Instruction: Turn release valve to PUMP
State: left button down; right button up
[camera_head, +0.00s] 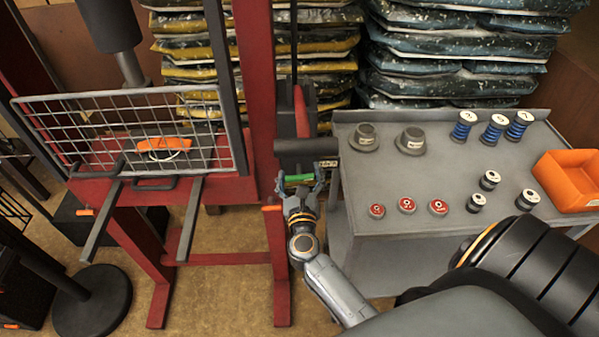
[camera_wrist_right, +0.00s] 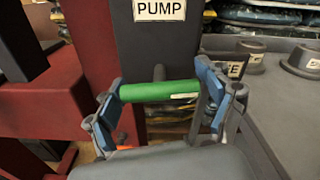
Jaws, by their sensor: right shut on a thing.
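The release valve's green handle (camera_head: 299,178) is at the right side of the red press frame, under a dark cylinder. My right gripper (camera_head: 302,188) is around it. A white PUMP label (camera_wrist_right: 160,9) is on the dark body just above the handle. My left gripper is not in view.
A red press frame (camera_head: 258,100) with a wire guard (camera_head: 60,130) stands at left. A grey cart (camera_head: 370,235) close on the right holds dark adapters, red-topped pieces, blue springs and an orange bin (camera_head: 568,180). Stacked bags (camera_head: 460,50) fill the back.

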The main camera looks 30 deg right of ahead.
jog(key=n+p, duration=0.2)
jog(key=n, duration=0.2)
jog(key=shift+r, duration=0.2)
jog(key=n+p, duration=0.2)
jog(key=n, duration=0.2)
jog(key=shift+n, duration=0.4)
jog(key=n+p, duration=0.2)
jog(key=n, duration=0.2)
jog(key=shift+p, duration=0.3)
jog(key=shift+f+n+p, duration=0.1)
jog(key=shift+n+p, duration=0.55)
jog(key=shift+n, duration=1.55)
jog(key=o, duration=1.1)
jog(key=shift+f, duration=0.1)
